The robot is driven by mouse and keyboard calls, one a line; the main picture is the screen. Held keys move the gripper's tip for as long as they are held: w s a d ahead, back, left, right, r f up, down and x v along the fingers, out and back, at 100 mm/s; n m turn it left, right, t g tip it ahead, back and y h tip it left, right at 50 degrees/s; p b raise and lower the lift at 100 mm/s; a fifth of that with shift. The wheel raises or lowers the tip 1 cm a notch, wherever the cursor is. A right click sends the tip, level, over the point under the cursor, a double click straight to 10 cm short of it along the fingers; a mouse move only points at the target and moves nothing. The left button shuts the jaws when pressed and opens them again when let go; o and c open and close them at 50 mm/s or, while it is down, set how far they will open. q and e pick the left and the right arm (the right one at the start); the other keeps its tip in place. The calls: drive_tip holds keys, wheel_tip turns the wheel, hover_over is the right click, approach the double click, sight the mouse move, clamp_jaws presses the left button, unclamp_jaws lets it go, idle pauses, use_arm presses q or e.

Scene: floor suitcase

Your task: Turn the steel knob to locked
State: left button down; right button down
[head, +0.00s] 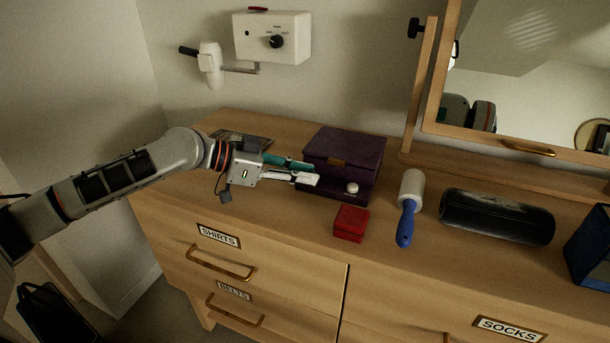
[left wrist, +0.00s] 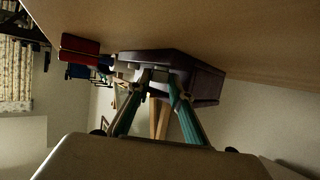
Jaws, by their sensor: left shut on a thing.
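A dark purple box (head: 343,150) with a brass-coloured clasp stands on the dresser top. A small round pale metal knob (head: 352,188) sits at the right of its lower front. My left gripper (head: 314,176) comes in from the left, its fingertips at the box's front, left of that knob. In the left wrist view the left gripper's fingers (left wrist: 159,88) close in on a small pale part at the front of the purple box (left wrist: 200,75). The fingers hide most of that part, so I cannot tell whether it is the steel knob. My right gripper is out of view.
A mirror (head: 520,80) rises behind. A white wall unit (head: 272,37) with a black dial hangs above. The front left dresser top is clear.

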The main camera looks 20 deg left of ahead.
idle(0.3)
use_arm(q)
drive_tip(key=c, duration=1.8)
unclamp_jaws()
drive_tip(key=shift+v, duration=3.95)
